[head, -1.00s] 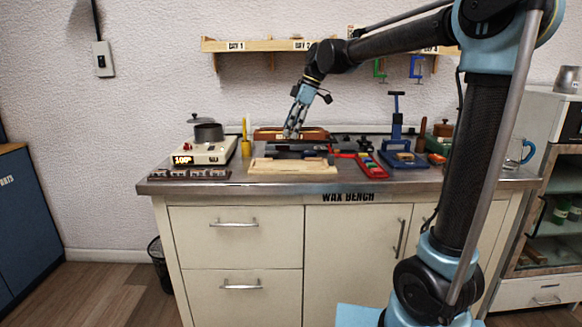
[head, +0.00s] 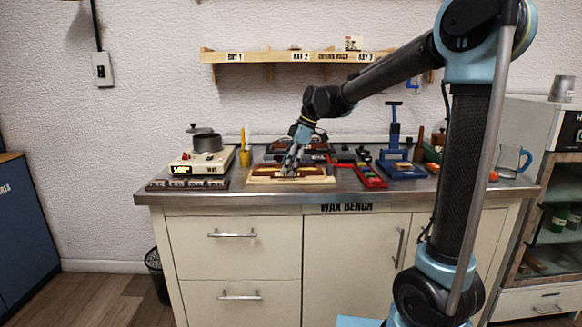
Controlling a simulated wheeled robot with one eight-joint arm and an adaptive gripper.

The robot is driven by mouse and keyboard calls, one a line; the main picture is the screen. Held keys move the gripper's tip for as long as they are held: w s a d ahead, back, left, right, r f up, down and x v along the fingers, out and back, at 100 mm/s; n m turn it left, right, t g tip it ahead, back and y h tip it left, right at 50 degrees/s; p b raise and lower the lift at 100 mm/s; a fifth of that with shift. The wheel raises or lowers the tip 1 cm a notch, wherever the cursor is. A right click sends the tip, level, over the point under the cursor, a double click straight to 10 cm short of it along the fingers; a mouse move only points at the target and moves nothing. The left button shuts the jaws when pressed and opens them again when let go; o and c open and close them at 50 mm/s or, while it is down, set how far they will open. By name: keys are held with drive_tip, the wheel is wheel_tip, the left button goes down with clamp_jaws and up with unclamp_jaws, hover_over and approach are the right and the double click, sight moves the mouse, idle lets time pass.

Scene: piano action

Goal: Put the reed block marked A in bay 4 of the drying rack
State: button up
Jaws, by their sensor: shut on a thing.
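My gripper (head: 289,171) is low over the pale wooden tray (head: 256,181) at the front of the bench. It is shut on a long reddish-brown block (head: 313,173) with a small pale label, at the tray. The label is too small to read, so I cannot tell whether it is marked A or whether the block rests on the tray. The drying rack (head: 270,57) is the wooden wall shelf above. Its BAY 1, BAY 2 and BAY 3 labels show; bay 4 is hidden behind my arm.
A small object (head: 353,43) stands on the rack near BAY 3. On the bench are a pot (head: 207,141) on a heater, a yellow holder (head: 245,156), a red tray (head: 370,176) and a blue press (head: 395,150). Dark bars and another brown piece lie behind the wooden tray.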

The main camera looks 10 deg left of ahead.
drive_tip(key=shift+f, duration=0.1)
drive_tip(key=o, duration=1.2)
drive_tip(key=shift+o, duration=0.2)
drive_tip(key=v, duration=1.7)
drive_tip(key=shift+d, duration=0.2)
